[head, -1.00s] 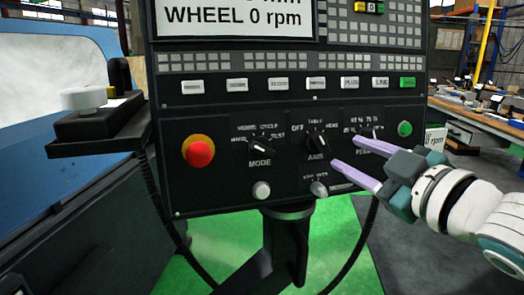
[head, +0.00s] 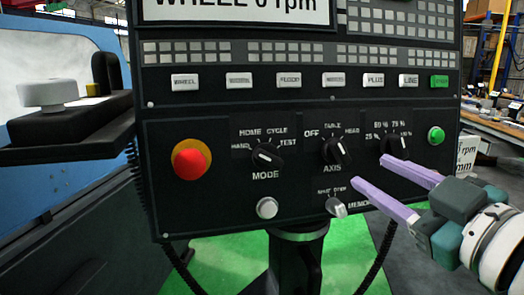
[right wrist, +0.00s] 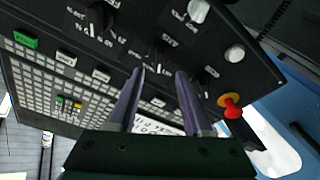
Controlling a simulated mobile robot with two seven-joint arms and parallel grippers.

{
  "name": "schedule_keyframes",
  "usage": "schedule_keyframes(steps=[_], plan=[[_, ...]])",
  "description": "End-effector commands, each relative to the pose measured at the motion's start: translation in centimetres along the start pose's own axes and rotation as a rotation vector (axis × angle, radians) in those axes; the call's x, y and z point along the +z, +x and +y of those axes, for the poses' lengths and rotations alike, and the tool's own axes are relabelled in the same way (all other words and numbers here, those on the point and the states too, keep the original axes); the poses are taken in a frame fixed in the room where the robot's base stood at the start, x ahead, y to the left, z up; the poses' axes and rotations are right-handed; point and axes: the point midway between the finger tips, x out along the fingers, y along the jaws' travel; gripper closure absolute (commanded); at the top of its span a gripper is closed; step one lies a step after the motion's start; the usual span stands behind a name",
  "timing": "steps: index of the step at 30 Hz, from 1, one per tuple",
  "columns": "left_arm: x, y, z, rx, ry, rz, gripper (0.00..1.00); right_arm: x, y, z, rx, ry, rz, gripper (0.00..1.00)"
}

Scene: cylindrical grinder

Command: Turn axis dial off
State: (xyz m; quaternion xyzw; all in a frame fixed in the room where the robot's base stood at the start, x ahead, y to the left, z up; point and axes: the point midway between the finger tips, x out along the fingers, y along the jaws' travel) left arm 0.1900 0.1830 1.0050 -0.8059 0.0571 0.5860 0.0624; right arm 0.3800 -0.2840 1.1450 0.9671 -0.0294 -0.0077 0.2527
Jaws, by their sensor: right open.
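The axis dial (head: 336,151) is a black knob on the dark control panel, with OFF printed at its upper left, TABLE above and HEAD at its upper right. Its pointer seems to lean to the upper right, away from OFF; the exact setting is hard to read. My right gripper (head: 368,171) is open and empty, its two lilac fingers to the lower right of the dial, apart from it in the picture. In the right wrist view the panel is upside down, and the axis dial (right wrist: 158,52) shows just beyond and between the open fingertips (right wrist: 161,73). My left gripper is out of view.
The mode dial (head: 266,156) is left of the axis dial, the feed dial (head: 395,146) right. A small grey knob (head: 336,207) sits below. A red emergency button (head: 190,160) is at the left, a green button (head: 436,135) at the right, and a button row (head: 290,80) above.

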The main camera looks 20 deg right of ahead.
Motion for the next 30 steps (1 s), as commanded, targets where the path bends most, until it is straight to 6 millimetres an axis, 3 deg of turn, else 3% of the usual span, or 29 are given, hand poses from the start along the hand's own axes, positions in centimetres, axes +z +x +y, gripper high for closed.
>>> schedule_keyframes(steps=[6,12,24,30], plan=[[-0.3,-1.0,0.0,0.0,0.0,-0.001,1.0,-0.2,3.9,0.1,0.001,-0.002,0.002,0.5],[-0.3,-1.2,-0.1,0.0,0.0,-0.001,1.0,0.0,6.0,0.1,0.0,-0.002,0.0,0.5],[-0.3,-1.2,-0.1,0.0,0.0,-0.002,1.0,0.0,6.7,0.0,-0.001,-0.001,-0.001,0.5],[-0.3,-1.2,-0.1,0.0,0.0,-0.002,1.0,0.0,6.7,0.0,-0.001,-0.001,-0.001,0.72]])
